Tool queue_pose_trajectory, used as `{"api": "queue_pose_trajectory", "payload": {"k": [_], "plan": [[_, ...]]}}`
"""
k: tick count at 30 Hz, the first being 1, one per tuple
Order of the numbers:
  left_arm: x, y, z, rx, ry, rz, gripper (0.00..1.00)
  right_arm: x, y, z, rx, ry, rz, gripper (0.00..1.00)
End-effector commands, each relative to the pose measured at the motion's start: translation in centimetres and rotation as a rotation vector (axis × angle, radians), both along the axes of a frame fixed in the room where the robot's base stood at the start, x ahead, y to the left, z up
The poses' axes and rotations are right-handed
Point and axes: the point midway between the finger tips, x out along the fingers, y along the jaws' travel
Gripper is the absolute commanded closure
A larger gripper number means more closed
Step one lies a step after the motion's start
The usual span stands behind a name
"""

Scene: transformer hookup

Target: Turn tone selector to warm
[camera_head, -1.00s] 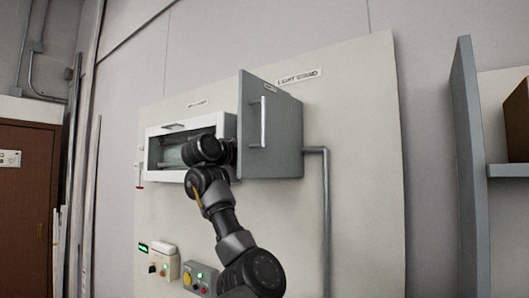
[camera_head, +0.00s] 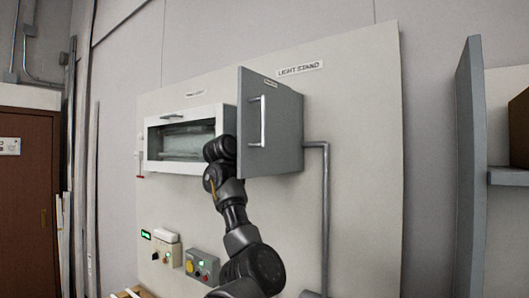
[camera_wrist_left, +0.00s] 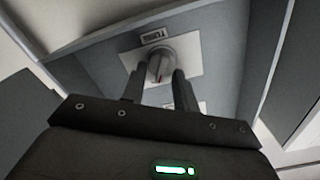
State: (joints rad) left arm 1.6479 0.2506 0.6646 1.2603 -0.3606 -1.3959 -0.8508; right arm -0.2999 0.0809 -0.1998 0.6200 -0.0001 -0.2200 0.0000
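My right gripper is not in view.
A white-framed box with a window (camera_head: 188,140) is left of the grey door, close to my left wrist. Small control boxes (camera_head: 203,266) with buttons are lower on the panel. A pipe (camera_head: 326,210) runs down at right. A grey shelf (camera_head: 507,176) stands far right.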

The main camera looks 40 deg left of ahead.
Motion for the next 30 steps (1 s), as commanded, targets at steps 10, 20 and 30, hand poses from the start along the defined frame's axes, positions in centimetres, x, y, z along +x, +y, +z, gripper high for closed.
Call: {"api": "queue_pose_trajectory", "payload": {"k": [10,20,30], "plan": [[0.0,-0.1,0.0,-0.016,-0.003,0.0,0.93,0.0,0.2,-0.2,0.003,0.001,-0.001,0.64],[-0.1,0.2,-0.2,-0.185,-0.021,0.0,0.93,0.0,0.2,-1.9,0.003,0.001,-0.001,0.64],[-0.1,0.5,0.0,-0.499,-0.057,-0.001,0.93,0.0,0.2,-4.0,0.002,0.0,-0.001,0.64]]}}
